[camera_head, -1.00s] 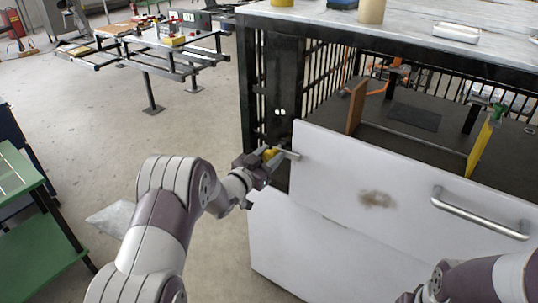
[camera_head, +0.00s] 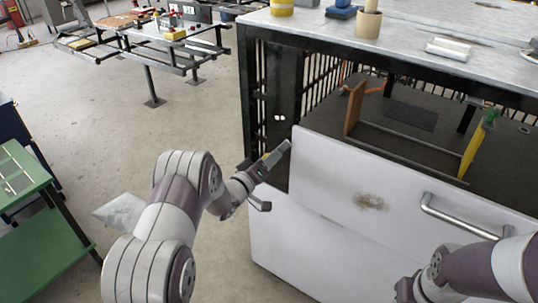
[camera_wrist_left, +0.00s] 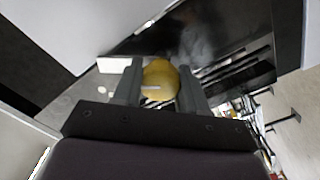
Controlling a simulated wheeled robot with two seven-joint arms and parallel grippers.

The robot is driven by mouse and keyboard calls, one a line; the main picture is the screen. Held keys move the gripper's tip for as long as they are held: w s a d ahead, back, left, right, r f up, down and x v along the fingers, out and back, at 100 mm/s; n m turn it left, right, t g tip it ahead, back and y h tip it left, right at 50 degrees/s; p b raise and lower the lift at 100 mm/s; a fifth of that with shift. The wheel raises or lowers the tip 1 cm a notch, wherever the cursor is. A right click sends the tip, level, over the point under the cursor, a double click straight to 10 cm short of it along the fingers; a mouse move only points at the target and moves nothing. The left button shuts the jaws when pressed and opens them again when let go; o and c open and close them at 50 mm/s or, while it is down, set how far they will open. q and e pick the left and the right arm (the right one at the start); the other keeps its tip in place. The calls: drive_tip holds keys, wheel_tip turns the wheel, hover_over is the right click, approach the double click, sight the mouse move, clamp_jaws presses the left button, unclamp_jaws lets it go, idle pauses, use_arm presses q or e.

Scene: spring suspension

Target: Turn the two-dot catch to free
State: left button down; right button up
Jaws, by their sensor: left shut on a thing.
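Two white dots (camera_head: 279,118) mark the dark post at the cabinet's front left corner. Below them, at the left edge of the white front panel (camera_head: 330,175), is the catch. Its pale bar (camera_head: 280,151) slants up to the right. My left gripper (camera_head: 262,180) is at the catch, its wrist turned. In the left wrist view the fingers of my left gripper (camera_wrist_left: 158,85) are shut on the catch's round yellow knob (camera_wrist_left: 160,76). In the head view the knob is mostly hidden. My right arm is at lower right; its fingers do not show.
The panel carries a metal handle (camera_head: 460,218) on its right. Behind it, the compartment holds a brown board (camera_head: 354,106) and a yellow plate (camera_head: 472,150). A green cart (camera_head: 25,185) stands at left.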

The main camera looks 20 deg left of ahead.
use_arm(q)
drive_tip(key=n+p, duration=0.1)
drive_tip(key=n, duration=0.2)
drive_tip(key=shift+a+r+p, duration=0.1)
drive_tip(key=shift+r+p, duration=0.1)
drive_tip(key=shift+p, duration=0.1)
drive_tip(key=shift+n+p, duration=0.45)
drive_tip(key=shift+n, duration=1.05)
drive_tip(key=shift+f, duration=0.1)
drive_tip(key=c, duration=0.6)
unclamp_jaws()
drive_tip(key=shift+a, duration=0.15)
drive_tip(key=shift+f, duration=0.1)
drive_tip(key=p+v, duration=0.1)
drive_tip(key=v, duration=1.1)
drive_tip(key=shift+s, duration=0.3)
